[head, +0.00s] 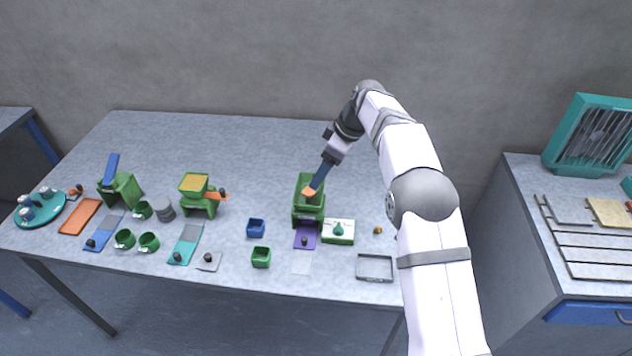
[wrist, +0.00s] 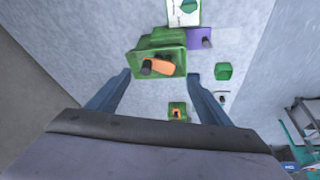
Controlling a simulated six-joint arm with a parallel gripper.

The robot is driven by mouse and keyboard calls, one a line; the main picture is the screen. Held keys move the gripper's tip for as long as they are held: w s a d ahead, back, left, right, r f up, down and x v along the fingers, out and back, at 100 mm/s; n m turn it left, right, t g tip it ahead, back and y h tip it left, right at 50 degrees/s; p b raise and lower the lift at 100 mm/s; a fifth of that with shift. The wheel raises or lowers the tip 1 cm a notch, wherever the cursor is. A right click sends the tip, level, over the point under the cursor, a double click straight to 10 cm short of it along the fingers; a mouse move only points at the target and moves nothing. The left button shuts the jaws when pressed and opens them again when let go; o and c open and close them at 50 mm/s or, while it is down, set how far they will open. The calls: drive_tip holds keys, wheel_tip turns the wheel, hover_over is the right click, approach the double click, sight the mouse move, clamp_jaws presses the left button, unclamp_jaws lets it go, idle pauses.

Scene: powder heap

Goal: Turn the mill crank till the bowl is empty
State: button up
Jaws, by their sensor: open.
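A green mill-like stand (head: 308,212) with an open square top stands right of the table's middle. It has an orange crank (head: 309,193) with a dark knob, which shows across its top in the wrist view (wrist: 160,66). My gripper (head: 315,184) is open just above this top, its fingertips on either side of the crank in the wrist view (wrist: 159,76); contact cannot be told. Further left stands another green mill (head: 199,205) with a yellow-filled bowl (head: 193,182) and an orange side crank (head: 217,195). The contents of the right stand's top are unclear.
A blue cup (head: 256,228) and a green cup (head: 261,257) stand in front. A purple mat (head: 305,238), a white card (head: 340,238) and a grey tray (head: 375,267) lie nearby. A green stand with a blue lever (head: 112,170) is at left. The table's back is clear.

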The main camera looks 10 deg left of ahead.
sight(312, 192)
drive_tip(key=shift+w+m, duration=0.1)
drive_tip(key=shift+m, duration=0.7)
drive_tip(key=shift+f, duration=0.1)
drive_tip(key=shift+p+x, duration=1.7)
drive_tip(key=shift+x, duration=1.85)
drive_tip(key=shift+a, duration=0.1)
drive_tip(key=c, duration=1)
